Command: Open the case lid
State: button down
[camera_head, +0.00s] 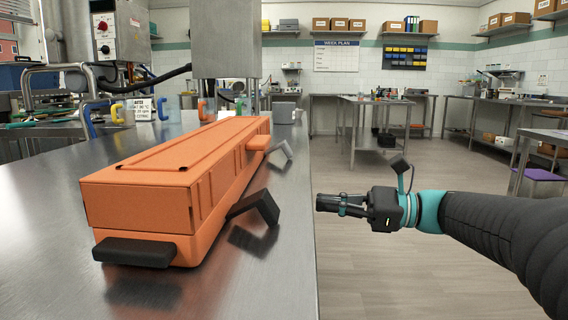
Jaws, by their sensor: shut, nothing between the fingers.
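A long orange case (165,188) lies on the steel table, running away from me. Its lid (185,150) is down on the body. A black handle (133,252) sticks out at the near end. An orange tab (257,142) juts from the right side. My gripper (322,203) is shut and empty, right of the case beyond the table edge, pointing left, apart from the case.
The steel table (50,200) fills the left and has its right edge near my gripper. Coloured clamps (117,113) and a machine column (225,40) stand behind the case. The floor (400,270) on the right is clear.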

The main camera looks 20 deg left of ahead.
notch_tip(320, 180, up, 7)
jog(key=s+d+m+g+y, duration=0.1)
jog(key=s+g+y, duration=0.1)
jog(key=shift+m, duration=0.4)
jog(key=b+x, duration=0.1)
jog(key=x, duration=0.9)
jog(key=shift+s+d, duration=0.1)
jog(key=shift+s, duration=0.05)
jog(key=shift+r, duration=0.1)
